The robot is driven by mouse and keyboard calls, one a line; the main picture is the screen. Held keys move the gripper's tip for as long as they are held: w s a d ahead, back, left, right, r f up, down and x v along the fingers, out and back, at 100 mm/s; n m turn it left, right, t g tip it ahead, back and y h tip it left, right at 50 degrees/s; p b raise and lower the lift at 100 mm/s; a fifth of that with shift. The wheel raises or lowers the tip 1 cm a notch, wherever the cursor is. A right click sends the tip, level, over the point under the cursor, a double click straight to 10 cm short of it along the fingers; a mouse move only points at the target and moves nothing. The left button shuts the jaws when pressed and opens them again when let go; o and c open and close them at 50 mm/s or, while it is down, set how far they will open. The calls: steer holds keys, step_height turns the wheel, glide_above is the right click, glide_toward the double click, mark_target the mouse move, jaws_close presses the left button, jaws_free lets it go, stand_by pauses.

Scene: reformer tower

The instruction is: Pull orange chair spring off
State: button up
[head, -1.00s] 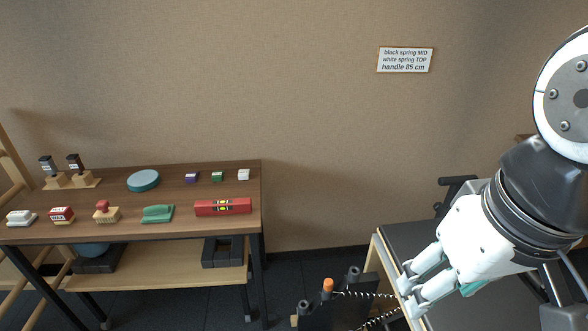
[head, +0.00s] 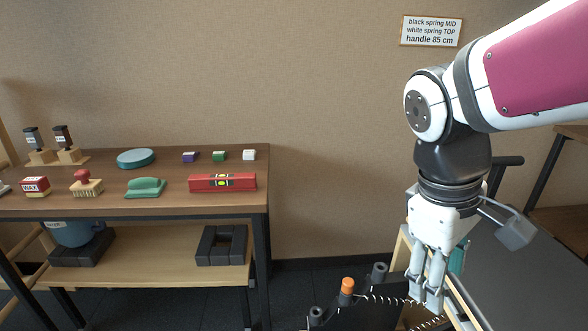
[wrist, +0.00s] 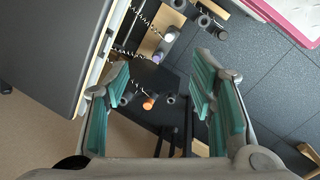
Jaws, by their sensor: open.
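The orange cap (head: 348,285) stands on a dark post of the black chair frame (head: 372,312) at the bottom of the head view. In the wrist view the orange cap (wrist: 148,103) shows between my fingers, left of centre, with other dark posts beside it. A coiled spring (head: 385,299) runs right from near the orange cap, passing behind or beside my fingers. My gripper (head: 426,298) is open and points down, to the right of the orange cap. In the wrist view my gripper (wrist: 167,110) has teal pads wide apart with nothing held. The spring's hooked end is too small to tell.
More springs (wrist: 125,52) and posts with a purple cap (wrist: 158,57) and a white cap (wrist: 171,34) lie beyond. A dark padded bench (head: 530,285) is at right. A wooden table (head: 110,206) with tools stands left. A sign (head: 431,31) hangs on the wall.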

steer(key=w+f+n+p, duration=0.1)
steer(key=w+f+n, duration=0.25)
steer(key=w, duration=0.35)
steer(key=w+f+n+p, duration=0.1)
steer(key=w+f+n, duration=0.25)
steer(key=w, duration=0.35)
steer(key=n+y+p, duration=0.3)
steer(key=n+p, duration=0.1)
steer(key=n, duration=0.4)
glide_toward(349, 281)
steer(key=f+b, duration=0.3)
steer(key=f, duration=0.2)
steer(key=f+b, duration=0.3)
steer(key=f, duration=0.3)
steer(key=shift+s+a, duration=0.1)
steer(key=shift+a, duration=0.1)
steer(key=shift+c, duration=0.6)
jaws_close()
steer(key=c, duration=0.8)
jaws_free()
jaws_close()
